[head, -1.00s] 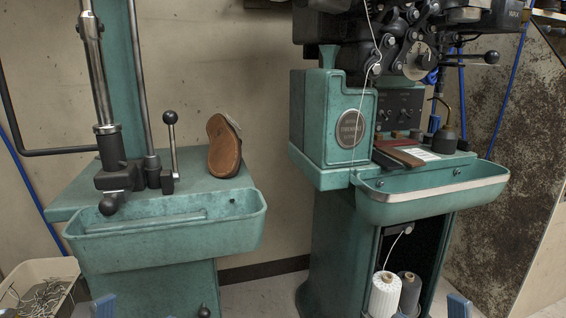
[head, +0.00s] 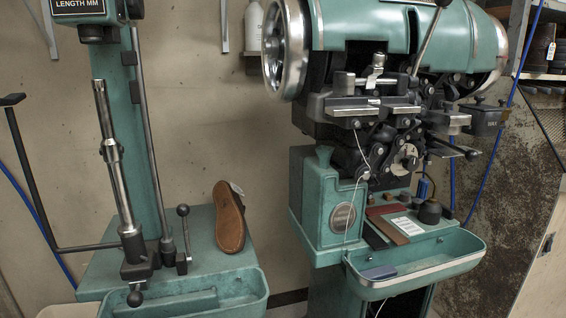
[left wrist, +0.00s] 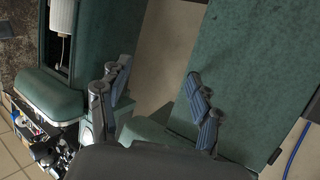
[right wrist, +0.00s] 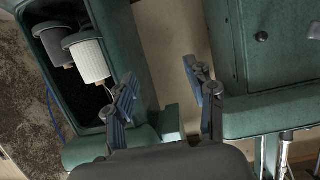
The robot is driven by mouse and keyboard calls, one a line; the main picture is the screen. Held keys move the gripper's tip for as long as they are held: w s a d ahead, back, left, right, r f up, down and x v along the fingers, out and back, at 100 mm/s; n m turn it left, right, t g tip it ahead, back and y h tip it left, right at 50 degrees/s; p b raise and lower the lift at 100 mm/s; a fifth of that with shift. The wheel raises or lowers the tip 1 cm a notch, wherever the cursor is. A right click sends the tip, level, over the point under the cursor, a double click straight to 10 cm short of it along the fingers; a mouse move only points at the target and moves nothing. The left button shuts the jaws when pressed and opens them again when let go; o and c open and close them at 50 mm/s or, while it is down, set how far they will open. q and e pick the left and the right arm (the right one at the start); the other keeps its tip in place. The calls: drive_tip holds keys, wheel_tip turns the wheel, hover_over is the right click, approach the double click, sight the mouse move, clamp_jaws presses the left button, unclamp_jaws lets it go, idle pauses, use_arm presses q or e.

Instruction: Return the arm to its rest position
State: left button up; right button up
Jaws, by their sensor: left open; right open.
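My left gripper (left wrist: 158,72) shows in the left wrist view with its two blue-padded fingers apart and nothing between them. A gap of floor and wall between green machine bodies lies behind the fingers. My right gripper (right wrist: 160,72) shows in the right wrist view, also open and empty, with a similar gap behind it. Neither gripper can be made out in the head view.
The green stitching machine (head: 320,200) stands at right with a front tray (head: 440,266). A small blue-grey item (head: 380,272) shows at the tray's left. Thread spools (right wrist: 88,58) sit in its lower opening. A post and levers (head: 184,240) rise from the left machine.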

use_arm(q)
drive_tip(key=s+a+f+g+y+p, duration=0.1)
drive_tip(key=s+a+f+g+p, duration=0.2)
drive_tip(key=s, duration=0.8)
drive_tip(key=s+a+f+g+y+p, duration=0.1)
drive_tip(key=s+a+f+g+p, duration=0.2)
drive_tip(key=s, duration=0.9)
drive_tip(key=s+a+f+g+y+p, duration=0.1)
drive_tip(key=s+a+f+g+p, duration=0.3)
drive_tip(key=s+g+p, duration=0.3)
drive_tip(key=s+f, duration=0.1)
drive_tip(key=s, duration=0.3)
drive_tip(key=shift+s+f+n+y, duration=0.15)
drive_tip(key=shift+f+n+y, duration=0.15)
drive_tip(key=shift+y, duration=0.1)
use_arm(e)
drive_tip(key=s+d+f+g+h, duration=0.1)
drive_tip(key=s+d+f+g, duration=0.2)
drive_tip(key=s, duration=0.8)
drive_tip(key=s+d+f+g+h, duration=0.1)
drive_tip(key=s+d+f+g, duration=0.2)
drive_tip(key=s, duration=0.9)
drive_tip(key=s+d+f+g+h, duration=0.1)
drive_tip(key=s+d+f+g, duration=0.3)
drive_tip(key=s+g, duration=0.3)
drive_tip(key=s+f, duration=0.1)
drive_tip(key=s, duration=0.3)
drive_tip(key=shift+s+f+m+h, duration=0.15)
drive_tip(key=shift+f+m+h, duration=0.15)
drive_tip(key=shift+h, duration=0.1)
